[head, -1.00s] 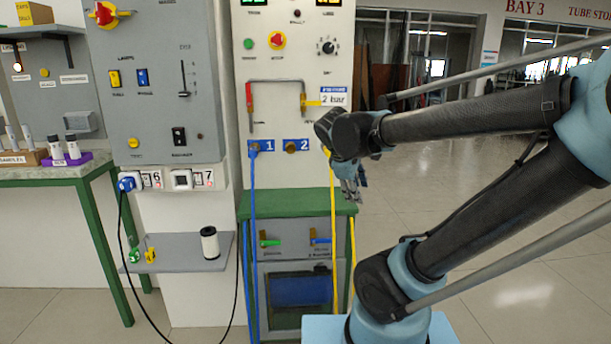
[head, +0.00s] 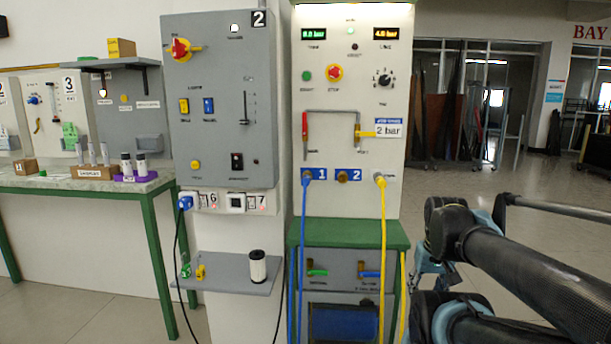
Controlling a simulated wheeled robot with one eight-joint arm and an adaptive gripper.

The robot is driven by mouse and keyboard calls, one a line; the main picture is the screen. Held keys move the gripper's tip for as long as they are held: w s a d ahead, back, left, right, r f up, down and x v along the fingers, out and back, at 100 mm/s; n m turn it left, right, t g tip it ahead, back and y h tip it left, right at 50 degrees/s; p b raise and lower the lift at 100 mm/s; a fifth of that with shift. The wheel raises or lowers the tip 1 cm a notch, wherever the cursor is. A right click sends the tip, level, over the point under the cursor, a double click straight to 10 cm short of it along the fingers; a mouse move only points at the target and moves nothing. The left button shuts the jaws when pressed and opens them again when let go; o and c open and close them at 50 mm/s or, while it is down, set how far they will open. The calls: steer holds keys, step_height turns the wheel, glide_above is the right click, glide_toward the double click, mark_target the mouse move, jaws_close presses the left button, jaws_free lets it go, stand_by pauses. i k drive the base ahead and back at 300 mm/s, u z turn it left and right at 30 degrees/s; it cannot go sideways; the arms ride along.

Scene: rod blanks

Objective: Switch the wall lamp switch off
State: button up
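A yellow rocker switch (head: 184,106) and a blue rocker switch (head: 208,105) sit side by side on the grey panel (head: 262,150) numbered 2. A small heading above them appears to read LAMPS. The labels under them are too small to read surely, so I cannot tell which is the wall lamp's, nor their positions. My gripper (head: 428,278) hangs at the right, below the wrist, well to the right of the panel and touching neither switch. Its fingers are small and partly hidden, so its opening is unclear.
A grey shelf (head: 235,283) juts out below. The air-supply panel (head: 330,210) with blue and yellow hoses stands between the grey panel and my arm.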

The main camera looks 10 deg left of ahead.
mark_target(183, 102)
steer(key=u, duration=1.4)
